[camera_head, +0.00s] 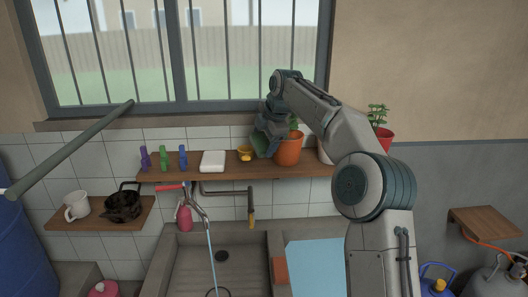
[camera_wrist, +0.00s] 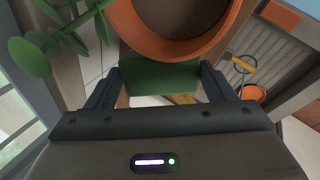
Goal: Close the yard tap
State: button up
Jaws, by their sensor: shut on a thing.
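The tap (camera_head: 197,205) is a grey metal fitting over the sink, with a red lever (camera_head: 170,187) pointing left. A thin light-blue line runs down from it into the basin; I cannot tell whether it is water or a hose. My gripper (camera_head: 263,138) is above the shelf, up and to the right of the tap and well apart from it. In the wrist view my gripper (camera_wrist: 160,82) is shut on a green block (camera_wrist: 160,76), beside the orange plant pot (camera_wrist: 175,48). The green block also shows in the head view (camera_head: 259,145).
A bent pipe with a yellow end (camera_head: 251,223) hangs over the sink (camera_head: 180,280). A grey pole slants in at left.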

aim_at(266, 145)
jog(key=shift+f, duration=1.7)
jog(key=shift+f, duration=0.2)
jog(key=o, duration=0.9)
jog(key=v, duration=1.2)
jog(key=shift+r+b, duration=0.2)
jog(key=shift+b, duration=0.15)
